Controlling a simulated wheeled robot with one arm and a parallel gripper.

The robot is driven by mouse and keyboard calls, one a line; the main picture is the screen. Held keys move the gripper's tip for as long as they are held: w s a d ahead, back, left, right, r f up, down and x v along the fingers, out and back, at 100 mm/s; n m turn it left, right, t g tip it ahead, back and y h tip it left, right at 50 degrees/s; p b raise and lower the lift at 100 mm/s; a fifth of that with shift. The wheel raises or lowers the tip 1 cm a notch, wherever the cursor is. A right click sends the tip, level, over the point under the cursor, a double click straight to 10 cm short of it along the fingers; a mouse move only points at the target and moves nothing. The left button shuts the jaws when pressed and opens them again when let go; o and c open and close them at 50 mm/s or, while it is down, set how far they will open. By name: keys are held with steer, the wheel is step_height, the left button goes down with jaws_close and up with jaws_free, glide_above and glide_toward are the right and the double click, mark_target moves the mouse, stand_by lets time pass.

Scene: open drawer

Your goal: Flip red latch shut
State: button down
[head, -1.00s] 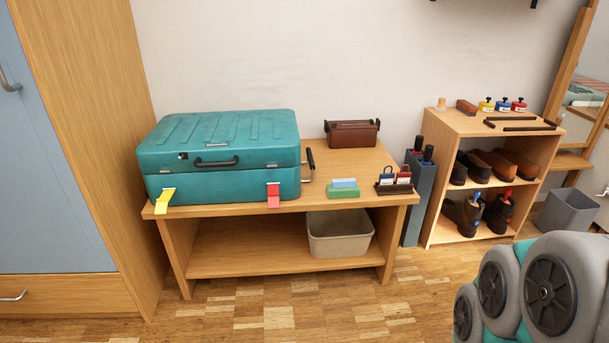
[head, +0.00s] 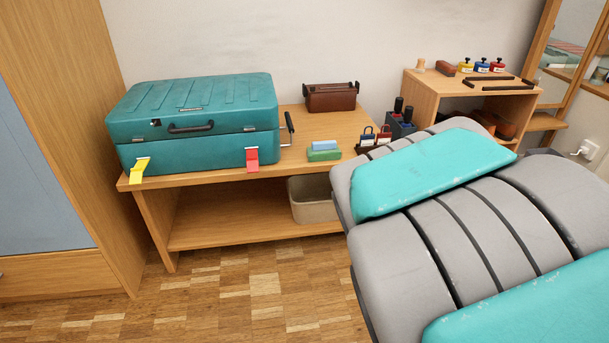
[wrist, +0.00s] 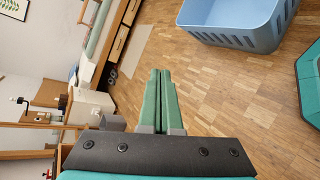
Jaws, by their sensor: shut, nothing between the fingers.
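The red latch (head: 252,160) hangs at the right of the front face of a teal suitcase (head: 200,153). Its lower plate hangs down over the table edge and the latch looks open. A yellow latch (head: 138,170) at the left of the same face also hangs open and tilts outward. The suitcase lid is down. In the wrist view my gripper (wrist: 159,72) has its two green fingers together with nothing between them. It points over open floor, away from the suitcase. The gripper is not visible in the head view, where my arm covers the lower right.
The suitcase stands on a wooden bench (head: 330,130) with a green-and-blue block (head: 324,152), small padlocks and a brown case (head: 331,97). A bin (head: 313,200) sits below. The wrist view shows a blue basket (wrist: 235,22) on the floor. Floor before the bench is clear.

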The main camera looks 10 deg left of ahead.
steer(key=w+a+r+n+t+h+b, duration=0.1)
steer(key=w+a+r+n+t+h, duration=0.2)
steer(key=w, duration=0.4)
steer(key=w+a+r+n+t+h+b, duration=0.1)
steer(key=w+a+r+n+t, duration=0.1)
steer(key=w+n+t, duration=0.45)
steer(key=w+a+n+t+y, duration=0.2)
steer(key=w+a+n+t, duration=0.4)
steer(key=w+a, duration=0.6)
steer(key=w+a+f+n+t+y+b, duration=0.1)
steer(key=w+a+f+n+t+y, duration=0.25)
steer(key=a, duration=0.55)
steer(key=w+a+f+n+t+y+b, duration=0.1)
steer(key=a+f+n+t+y, duration=0.2)
steer(key=a+n+y, duration=0.45)
steer(key=s+a+f+n+g+y, duration=0.1)
steer(key=a+f+n+y, duration=0.3)
steer(key=a, duration=0.6)
steer(key=s+a+f+n+y+b, duration=0.1)
steer(key=a+f+n+y, duration=0.3)
steer(key=a+f, duration=0.5)
steer(key=shift+s+a+g+y, duration=0.3)
steer(key=shift+a+g+y, duration=0.1)
steer(key=shift+a+y, duration=0.35)
